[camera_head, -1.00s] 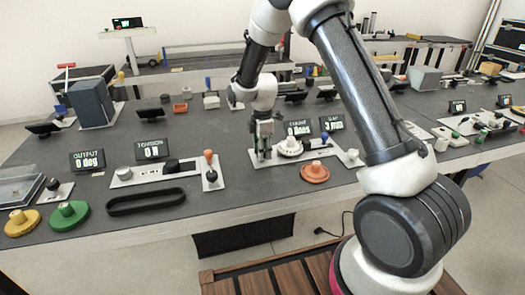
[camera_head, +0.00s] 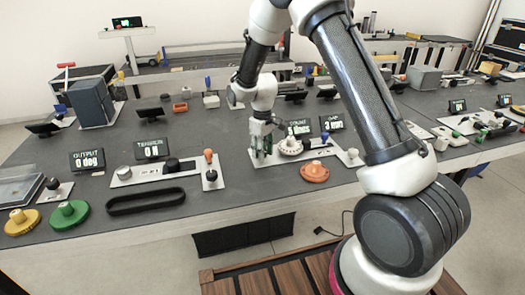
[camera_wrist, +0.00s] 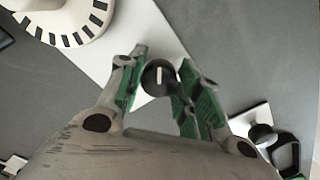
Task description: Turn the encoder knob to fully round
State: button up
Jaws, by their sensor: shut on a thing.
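The encoder knob (camera_wrist: 158,77) is a small round black knob with a white pointer line, on a light plate (camera_wrist: 122,45). In the wrist view my gripper (camera_wrist: 163,82) has its green-padded fingers on both sides of the knob and is shut on it. The white pointer stands nearly upright in that view. In the head view my gripper (camera_head: 262,153) reaches down to the plate and hides the knob. A white slotted disc (camera_head: 290,146) sits just to its right, and also shows at the wrist view's top left (camera_wrist: 62,18). The count display (camera_head: 298,129) behind is partly covered.
A gap display (camera_head: 331,124) stands right of the count display. An orange flanged disc (camera_head: 314,172) lies in front of the plate. A plate with an orange-topped lever (camera_head: 209,158) stands to the left. A black belt loop (camera_head: 146,201) lies near the front edge.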

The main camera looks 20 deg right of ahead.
jog(key=m, duration=0.5)
jog(key=shift+a+m, duration=0.1)
jog(key=shift+m, duration=0.2)
jog(key=m, duration=0.4)
jog(key=shift+m, duration=0.3)
jog(key=m, duration=0.4)
jog(key=shift+a, duration=0.15)
jog(key=m, duration=0.5)
jog(key=shift+w, duration=0.1)
jog(key=m, duration=0.5)
jog(key=shift+w, duration=0.1)
jog(key=m, duration=0.9)
jog(key=shift+w+m, duration=0.15)
jog(key=shift+m, duration=2.35)
